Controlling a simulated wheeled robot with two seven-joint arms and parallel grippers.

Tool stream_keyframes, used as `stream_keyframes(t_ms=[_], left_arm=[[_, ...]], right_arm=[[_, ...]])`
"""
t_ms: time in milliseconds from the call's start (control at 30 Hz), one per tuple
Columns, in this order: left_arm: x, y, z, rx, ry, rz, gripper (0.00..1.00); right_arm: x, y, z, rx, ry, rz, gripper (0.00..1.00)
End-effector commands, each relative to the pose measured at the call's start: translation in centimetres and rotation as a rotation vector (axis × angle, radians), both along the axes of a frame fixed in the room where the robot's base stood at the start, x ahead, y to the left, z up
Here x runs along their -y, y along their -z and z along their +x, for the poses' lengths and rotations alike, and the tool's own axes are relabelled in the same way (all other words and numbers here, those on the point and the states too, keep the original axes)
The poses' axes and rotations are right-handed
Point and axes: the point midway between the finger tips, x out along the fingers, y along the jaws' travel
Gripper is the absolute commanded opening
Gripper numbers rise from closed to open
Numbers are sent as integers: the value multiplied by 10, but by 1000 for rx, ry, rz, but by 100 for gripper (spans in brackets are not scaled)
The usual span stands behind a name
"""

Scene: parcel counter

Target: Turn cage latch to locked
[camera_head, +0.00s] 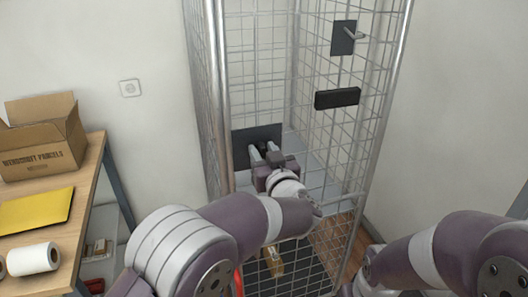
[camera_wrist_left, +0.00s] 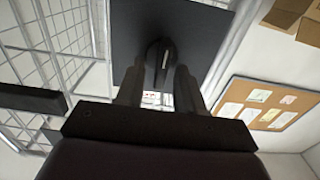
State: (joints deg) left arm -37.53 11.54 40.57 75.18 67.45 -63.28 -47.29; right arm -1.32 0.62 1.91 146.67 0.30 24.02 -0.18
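The mesh cage (camera_head: 223,100) stands in the middle of the head view. A dark latch plate (camera_head: 240,137) is on its front, low at the left; it also fills the top middle of the left wrist view (camera_wrist_left: 205,25). A dark latch handle (camera_wrist_left: 160,58) stands out from the plate. My left gripper (camera_head: 264,152) is at the plate, its two fingers on either side of the handle with only a narrow gap, seemingly touching it. The fingers partly hide the handle, and its lock marking is not readable. My right gripper is out of view.
A second dark plate with a lever (camera_head: 343,38) and a black box (camera_head: 337,98) are on the cage's right side. A wooden table (camera_head: 88,190) at left bears an open carton (camera_head: 40,150), a yellow envelope (camera_head: 36,210) and a white roll (camera_head: 33,259).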

Motion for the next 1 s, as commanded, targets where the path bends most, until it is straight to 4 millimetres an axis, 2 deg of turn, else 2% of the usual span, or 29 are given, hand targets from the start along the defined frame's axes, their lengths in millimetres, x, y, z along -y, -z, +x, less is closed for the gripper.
stream_keyframes(t_ms=[167,200,300,667,1000], left_arm=[[0,0,0,0,1,0,37],[0,0,0,0,1,0,31],[0,0,0,0,1,0,0],[0,0,0,6,0,-14,0],[-2,3,-1,61,1,-184,0]], right_arm=[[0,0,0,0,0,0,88],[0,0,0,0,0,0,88],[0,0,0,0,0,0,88],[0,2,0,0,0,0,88],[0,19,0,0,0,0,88]])
